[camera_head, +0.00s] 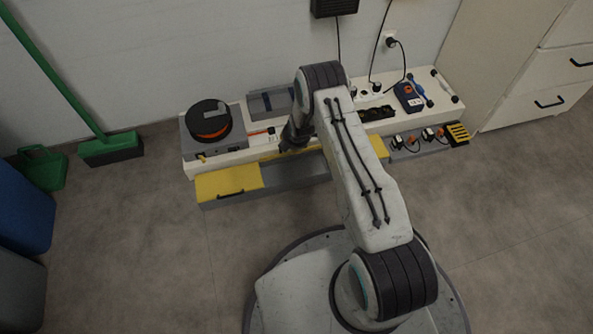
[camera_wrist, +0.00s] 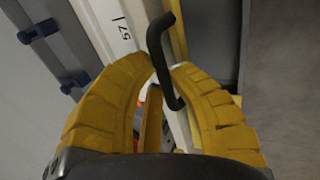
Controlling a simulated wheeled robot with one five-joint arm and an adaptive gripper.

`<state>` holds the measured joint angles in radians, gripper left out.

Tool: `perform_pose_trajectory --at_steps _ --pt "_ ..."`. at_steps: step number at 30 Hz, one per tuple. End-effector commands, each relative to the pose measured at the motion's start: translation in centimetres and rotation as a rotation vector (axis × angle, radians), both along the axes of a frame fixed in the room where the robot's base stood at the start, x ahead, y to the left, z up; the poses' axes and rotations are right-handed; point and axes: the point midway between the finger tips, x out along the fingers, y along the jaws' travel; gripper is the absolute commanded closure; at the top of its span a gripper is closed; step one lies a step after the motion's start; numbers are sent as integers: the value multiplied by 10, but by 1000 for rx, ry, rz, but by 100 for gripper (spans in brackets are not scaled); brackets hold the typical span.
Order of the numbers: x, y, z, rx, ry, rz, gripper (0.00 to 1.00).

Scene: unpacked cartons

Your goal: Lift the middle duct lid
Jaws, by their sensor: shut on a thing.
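The duct runs along the front of a low white ledge. Its left yellow lid (camera_head: 228,180) lies flat with a black handle. The middle yellow lid (camera_head: 379,146) is partly hidden behind my arm; it shows as a narrow yellow strip along the back of the grey duct (camera_head: 300,178), which looks uncovered in front of it. My gripper (camera_wrist: 168,67) has its yellow fingers closed around a black handle (camera_wrist: 160,35) in the wrist view. A yellow edge (camera_wrist: 177,35) runs behind the handle. In the head view my gripper (camera_head: 289,146) is small and dark, and its fingertips are hard to make out.
An orange-and-black reel (camera_head: 209,119) on a grey box stands at the ledge's left. A blue device (camera_head: 409,97), sockets and cables sit at the right. Plugs (camera_head: 411,139) and a yellow slotted piece (camera_head: 458,133) are at the right duct section. The front floor is clear.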

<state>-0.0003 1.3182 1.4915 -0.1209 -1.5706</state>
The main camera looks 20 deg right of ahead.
Motion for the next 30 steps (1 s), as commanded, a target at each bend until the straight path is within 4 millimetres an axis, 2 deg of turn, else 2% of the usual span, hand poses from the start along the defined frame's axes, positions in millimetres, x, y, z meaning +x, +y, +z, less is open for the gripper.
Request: perform_pose_trajectory --at_steps 21,30 --pt "40 -1 7 0 4 -1 99" --pt "45 -1 9 0 2 -1 98"
